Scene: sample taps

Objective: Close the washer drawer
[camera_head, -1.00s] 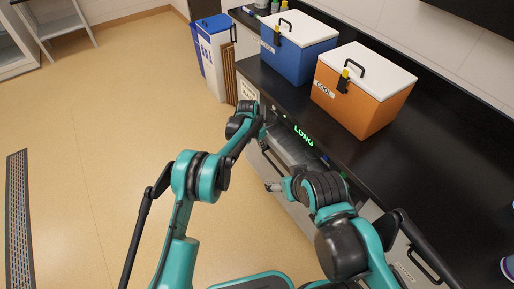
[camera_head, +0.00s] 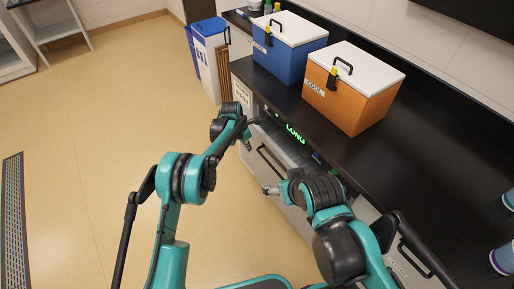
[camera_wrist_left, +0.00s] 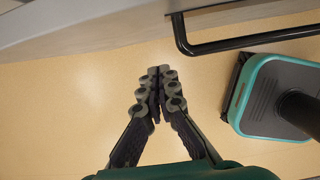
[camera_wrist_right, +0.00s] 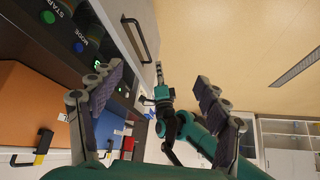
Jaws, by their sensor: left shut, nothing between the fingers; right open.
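The washer's grey drawer front (camera_head: 279,172) is below the dark counter, with a long black handle. The panel (camera_wrist_left: 90,25) and handle (camera_wrist_left: 245,43) also show in the left wrist view. How far the drawer stands out is hard to tell. My left gripper (camera_head: 247,143) is by its far end; in the left wrist view its fingers (camera_wrist_left: 158,72) are shut, empty and apart from the handle. My right gripper (camera_head: 268,190) is in front of the drawer's near part; its fingers (camera_wrist_right: 155,85) are open and empty in the right wrist view.
A green-lit display (camera_head: 295,133) is above the drawer. A blue cooler (camera_head: 285,55) and an orange cooler (camera_head: 345,100) stand on the counter (camera_head: 420,160). Bins (camera_head: 211,55) stand beyond the counter's far end. The floor (camera_head: 100,120) at left is clear.

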